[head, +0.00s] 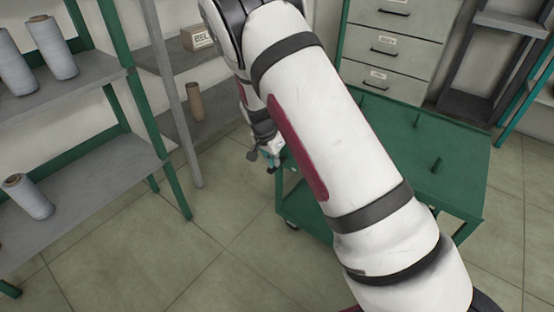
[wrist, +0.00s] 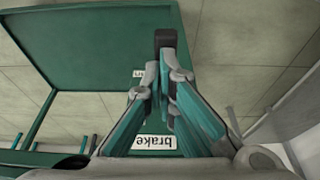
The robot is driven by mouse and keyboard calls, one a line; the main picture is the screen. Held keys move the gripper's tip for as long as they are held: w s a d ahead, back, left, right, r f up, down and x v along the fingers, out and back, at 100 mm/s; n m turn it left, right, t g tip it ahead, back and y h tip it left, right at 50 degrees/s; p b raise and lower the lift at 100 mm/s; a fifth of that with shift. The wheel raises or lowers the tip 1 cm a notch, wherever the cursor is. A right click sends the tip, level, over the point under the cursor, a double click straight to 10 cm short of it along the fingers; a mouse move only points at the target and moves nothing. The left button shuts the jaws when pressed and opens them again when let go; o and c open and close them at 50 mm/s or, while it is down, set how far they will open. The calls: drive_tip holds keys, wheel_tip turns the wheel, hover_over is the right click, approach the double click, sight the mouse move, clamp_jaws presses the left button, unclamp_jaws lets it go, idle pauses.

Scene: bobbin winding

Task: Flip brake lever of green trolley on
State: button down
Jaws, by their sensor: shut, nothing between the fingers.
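The green trolley (head: 455,165) stands right of centre in the head view, partly hidden behind my arm. Its green surface (wrist: 90,45) fills the upper left of the wrist view. A dark block, which looks like the brake lever's end (wrist: 165,38), shows just beyond my fingertips. I cannot tell whether they touch it. A white "brake" label (wrist: 155,142) and a small, partly covered label (wrist: 138,73) are on the green panel behind my fingers. My gripper (wrist: 165,80) is shut and empty. In the head view my gripper (head: 271,160) is at the trolley's left side.
A grey shelf unit with green posts (head: 115,150) holds bobbins (head: 50,45) at the left. A brown bobbin (head: 195,102) and a small box (head: 198,38) sit on shelves behind. A drawer cabinet (head: 395,50) stands behind the trolley. The tiled floor (head: 190,255) in front is clear.

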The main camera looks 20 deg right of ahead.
drive_tip(key=shift+s+a+f, duration=0.15)
drive_tip(key=shift+a+f, duration=0.05)
drive_tip(key=shift+f, duration=0.3)
drive_tip(key=shift+s+a+f, duration=0.15)
drive_tip(key=shift+a+f, duration=0.05)
drive_tip(key=shift+f, duration=0.3)
drive_tip(key=shift+f, duration=0.1)
